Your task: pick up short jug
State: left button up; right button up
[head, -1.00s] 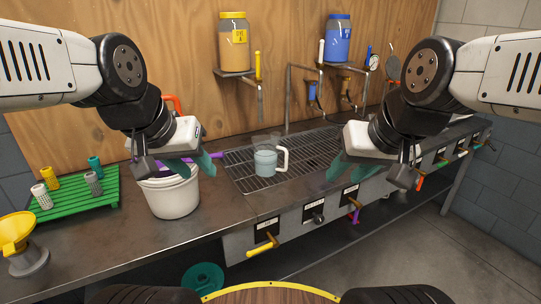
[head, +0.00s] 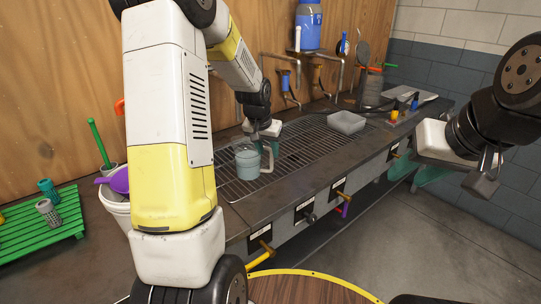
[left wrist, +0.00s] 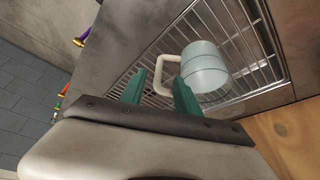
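The short jug (head: 247,163), a pale blue-grey cup with a white handle, stands on the wire grate of the counter. In the left wrist view the jug (left wrist: 205,70) lies just beyond my left gripper (left wrist: 161,80). Its two green fingers are apart, and the jug's white handle shows in the gap between their tips; I cannot tell whether they touch it. In the head view my left gripper (head: 264,138) is right at the jug's handle side, its fingers mostly hidden. My right gripper (head: 418,170) is open and empty, off the counter's front edge at the right.
A grey tray (head: 346,122) sits further along the counter. A white bucket (head: 117,210) with a purple item and a green rack (head: 42,222) stand at the left. Valve handles line the counter front. The grate (head: 300,150) around the jug is clear.

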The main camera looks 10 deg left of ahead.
aim_at(271, 162)
pick_arm(q)
jog(key=x, duration=0.7)
jog(key=shift+f, duration=0.35)
grip_shut()
dwell(1.1)
